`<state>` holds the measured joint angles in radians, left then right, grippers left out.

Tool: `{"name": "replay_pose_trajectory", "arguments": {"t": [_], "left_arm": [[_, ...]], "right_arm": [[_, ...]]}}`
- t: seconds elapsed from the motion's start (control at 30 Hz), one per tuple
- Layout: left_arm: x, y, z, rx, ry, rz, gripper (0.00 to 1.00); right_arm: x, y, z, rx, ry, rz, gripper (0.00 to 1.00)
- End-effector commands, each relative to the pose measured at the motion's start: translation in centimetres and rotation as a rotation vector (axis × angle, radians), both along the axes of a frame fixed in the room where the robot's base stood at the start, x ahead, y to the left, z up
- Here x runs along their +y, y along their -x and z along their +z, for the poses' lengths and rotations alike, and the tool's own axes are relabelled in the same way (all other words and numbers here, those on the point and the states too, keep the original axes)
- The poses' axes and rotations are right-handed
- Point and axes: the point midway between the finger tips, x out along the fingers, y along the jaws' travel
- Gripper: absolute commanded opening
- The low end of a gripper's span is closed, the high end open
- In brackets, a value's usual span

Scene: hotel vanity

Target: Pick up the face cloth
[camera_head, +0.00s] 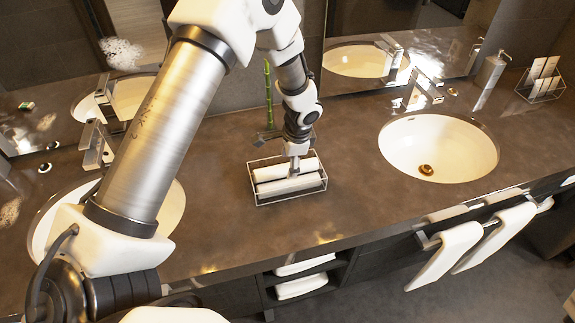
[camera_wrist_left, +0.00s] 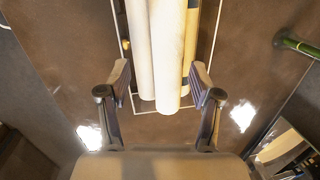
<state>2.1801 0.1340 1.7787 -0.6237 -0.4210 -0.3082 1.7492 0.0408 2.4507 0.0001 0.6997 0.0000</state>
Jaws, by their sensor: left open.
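White rolled face cloths (camera_head: 291,186) lie side by side in a wire basket (camera_head: 257,201) on the brown counter. In the left wrist view, the rolls (camera_wrist_left: 167,60) run away from me between the basket's thin wires (camera_wrist_left: 216,35). My left gripper (camera_head: 294,170) points down at the basket from above. In the left wrist view its two fingers (camera_wrist_left: 160,85) are spread apart, one on each side of the near roll ends. I cannot tell whether they touch the cloth. My right gripper is in neither view.
A sink (camera_head: 438,148) is set in the counter to the right, and another (camera_head: 165,205) is partly behind my left arm. A green bamboo stem (camera_head: 268,90) stands behind the basket. White towels (camera_head: 445,254) hang at the front right. Bare counter (camera_head: 345,195) lies right of the basket.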

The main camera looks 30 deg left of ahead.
Motion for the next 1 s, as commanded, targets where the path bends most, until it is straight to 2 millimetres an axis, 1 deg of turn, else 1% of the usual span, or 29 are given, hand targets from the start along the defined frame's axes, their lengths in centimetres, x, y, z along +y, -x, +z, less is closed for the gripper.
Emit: {"name": "replay_pose_trajectory", "arguments": {"t": [0.03,0.1,0.2,0.37,0.4,0.47,0.5,0.53,0.87,1.0], "left_arm": [[0.3,0.1,-0.5,0.006,0.001,0.001,0.64],[0.5,0.0,-1.9,0.004,0.0,0.001,0.64],[0.7,-0.1,-3.0,0.001,0.0,0.001,0.64],[0.7,-0.1,-3.2,0.001,0.001,0.001,0.64],[0.7,-0.1,-3.2,0.001,0.001,0.001,0.61],[0.7,-0.1,-3.2,0.001,0.001,0.001,0.4],[0.7,-0.1,-3.2,0.001,0.001,0.001,0.26],[0.7,-0.1,-3.2,0.001,0.001,0.001,0.21],[0.7,-0.1,-3.1,0.001,0.001,0.0,0.21],[0.7,-0.1,-2.6,0.0,0.0,0.0,0.21]], "right_arm": [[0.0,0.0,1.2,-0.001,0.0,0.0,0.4],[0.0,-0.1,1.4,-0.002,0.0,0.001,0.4],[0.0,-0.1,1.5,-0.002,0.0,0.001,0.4],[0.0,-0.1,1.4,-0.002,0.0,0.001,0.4],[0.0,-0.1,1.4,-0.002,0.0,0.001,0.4],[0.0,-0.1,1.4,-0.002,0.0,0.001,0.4],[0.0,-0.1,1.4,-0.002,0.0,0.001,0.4],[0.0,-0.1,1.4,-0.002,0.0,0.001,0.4],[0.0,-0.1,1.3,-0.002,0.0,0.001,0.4],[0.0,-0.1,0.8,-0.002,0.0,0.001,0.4]]}}
